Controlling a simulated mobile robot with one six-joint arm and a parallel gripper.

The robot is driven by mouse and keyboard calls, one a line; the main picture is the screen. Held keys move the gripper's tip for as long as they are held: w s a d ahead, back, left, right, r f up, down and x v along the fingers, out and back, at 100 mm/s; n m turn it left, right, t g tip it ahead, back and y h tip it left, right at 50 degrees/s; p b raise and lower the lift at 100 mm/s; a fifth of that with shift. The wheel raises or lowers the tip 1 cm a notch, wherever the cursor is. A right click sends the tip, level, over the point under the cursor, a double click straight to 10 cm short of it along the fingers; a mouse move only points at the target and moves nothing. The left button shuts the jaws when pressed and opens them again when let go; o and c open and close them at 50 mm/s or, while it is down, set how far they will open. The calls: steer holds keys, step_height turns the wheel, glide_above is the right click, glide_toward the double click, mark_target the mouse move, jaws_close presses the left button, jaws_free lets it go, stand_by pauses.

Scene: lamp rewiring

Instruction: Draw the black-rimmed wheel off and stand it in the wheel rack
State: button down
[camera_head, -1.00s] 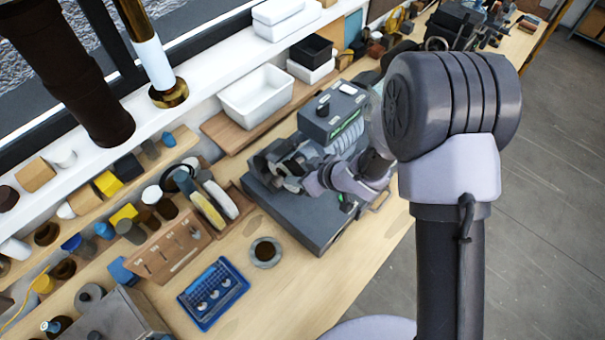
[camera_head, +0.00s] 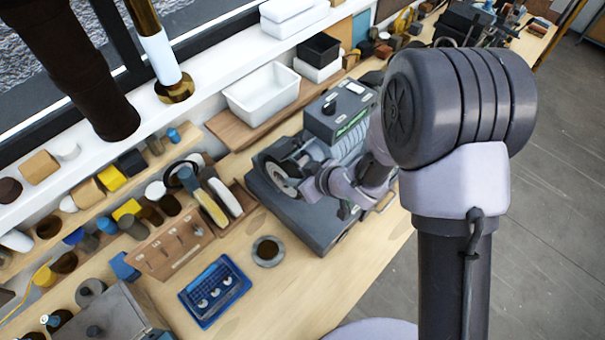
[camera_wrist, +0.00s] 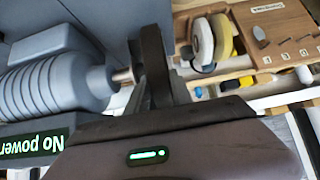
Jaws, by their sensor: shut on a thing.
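The black-rimmed wheel (camera_head: 279,181) shows in the head view as a pale disc with a dark edge at the left end of the grey grinder (camera_head: 335,112). My gripper (camera_head: 309,182) is shut on it from the right. In the wrist view a dark upright shape (camera_wrist: 153,55), likely the wheel edge-on with the jaws, stands beside the spindle end (camera_wrist: 122,75). I cannot tell whether it is still on the spindle. The wheel rack (camera_head: 241,193) is left of the grinder, with a white wheel (camera_head: 224,197) and a yellow-sided wheel (camera_head: 208,206) standing in it.
A wooden peg board (camera_head: 165,252), a blue tray (camera_head: 215,290) and a round dish (camera_head: 267,250) lie on the bench near the rack. A white bin (camera_head: 262,92) stands behind.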

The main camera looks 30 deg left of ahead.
steer(key=shift+s+a+b, duration=0.25)
steer(key=shift+s+b, duration=0.2)
steer(key=shift+s, duration=0.4)
steer(key=shift+s+a+b, duration=0.25)
steer(key=shift+s+b, duration=0.2)
steer(key=shift+s, duration=0.4)
steer(key=shift+s+a+b, duration=0.25)
steer(key=shift+s+b, duration=0.2)
steer(key=shift+s, duration=0.4)
